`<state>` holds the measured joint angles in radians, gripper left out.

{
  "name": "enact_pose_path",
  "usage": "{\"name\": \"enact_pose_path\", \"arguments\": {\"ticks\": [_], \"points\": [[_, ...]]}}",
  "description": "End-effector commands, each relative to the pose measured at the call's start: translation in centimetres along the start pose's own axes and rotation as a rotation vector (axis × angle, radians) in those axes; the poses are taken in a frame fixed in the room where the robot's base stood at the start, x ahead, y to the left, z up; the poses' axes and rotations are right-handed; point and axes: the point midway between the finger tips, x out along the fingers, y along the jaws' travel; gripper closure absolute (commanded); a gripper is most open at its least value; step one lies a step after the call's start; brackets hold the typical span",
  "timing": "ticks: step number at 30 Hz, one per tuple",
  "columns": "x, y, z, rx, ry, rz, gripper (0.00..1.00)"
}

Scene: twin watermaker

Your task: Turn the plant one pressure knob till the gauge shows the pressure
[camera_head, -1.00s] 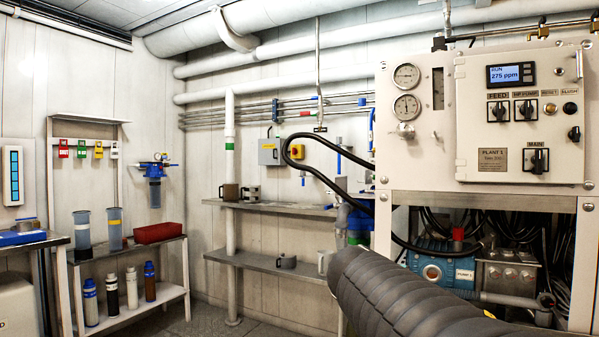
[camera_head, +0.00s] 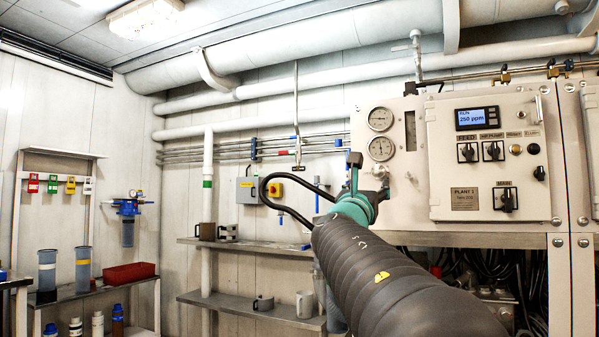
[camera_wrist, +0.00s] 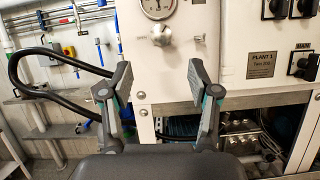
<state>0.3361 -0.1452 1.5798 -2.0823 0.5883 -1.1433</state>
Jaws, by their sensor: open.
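The silver plant one pressure knob (camera_wrist: 162,36) sits on the white panel below a round gauge (camera_wrist: 157,7) in the wrist view. My gripper (camera_wrist: 160,82) is open and empty, its two fingers apart, below the knob in that view and not touching it. In the head view my gripper (camera_head: 356,178) is in front of the panel's left edge, beside the knob (camera_head: 379,170). Two round gauges, an upper one (camera_head: 380,118) and a lower one (camera_head: 381,148), are stacked above the knob; their needles are too small to read well.
The plant one cabinet (camera_head: 470,190) carries a display (camera_head: 477,117) reading 250 ppm and several black switches. A black hose (camera_wrist: 50,95) loops left of my gripper. Shelves (camera_head: 250,247) with mugs stand behind. The space before the knob looks clear.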

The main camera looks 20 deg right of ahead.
Motion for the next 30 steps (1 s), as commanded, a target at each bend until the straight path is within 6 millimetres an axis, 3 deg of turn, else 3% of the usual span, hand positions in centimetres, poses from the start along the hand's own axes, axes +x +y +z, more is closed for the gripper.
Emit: {"name": "enact_pose_path", "arguments": {"ticks": [12, 18, 30], "points": [[7.8, -0.1, 0.1, 0.001, 0.001, -0.003, 0.39], [10.8, -0.1, 0.2, 0.003, 0.001, -0.003, 0.39], [12.4, -0.1, 0.0, 0.004, 0.0, -0.002, 0.39]]}}
